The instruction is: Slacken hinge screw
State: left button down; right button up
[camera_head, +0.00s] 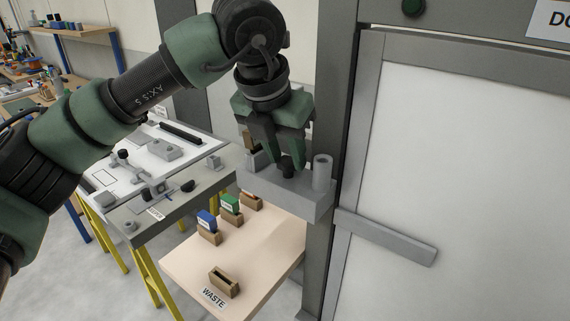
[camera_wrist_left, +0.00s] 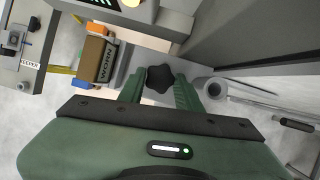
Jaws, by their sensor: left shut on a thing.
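The hinge screw has a black lobed knob (camera_head: 288,167), standing on a grey bracket (camera_head: 310,200) fixed to the door frame. The knob also shows in the left wrist view (camera_wrist_left: 160,78), between the two green fingers. My left gripper (camera_head: 286,164) comes down from above and is shut on this knob. A grey upright cylinder (camera_head: 322,172) stands on the same bracket just right of the gripper. The screw's shank below the knob is hidden. My right gripper is in neither view.
A grey door post (camera_head: 335,120) and a large white panel (camera_head: 465,150) with a grey bar (camera_head: 385,236) stand close on the right. Below is a pale table with a WASTE holder (camera_head: 224,282) and coloured blocks. A bench with fixtures (camera_head: 165,150) lies left.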

pick_arm(q)
jog(key=shift+n+b, duration=0.3)
jog(key=shift+n, duration=0.1)
jog(key=c, duration=1.3)
grip_release()
jog(key=shift+o, duration=0.2)
jog(key=b+v, duration=0.1)
jog(key=v, duration=0.6)
jog(key=shift+s+r, duration=0.2)
jog(key=shift+r, duration=0.15)
jog(key=shift+d, duration=0.1)
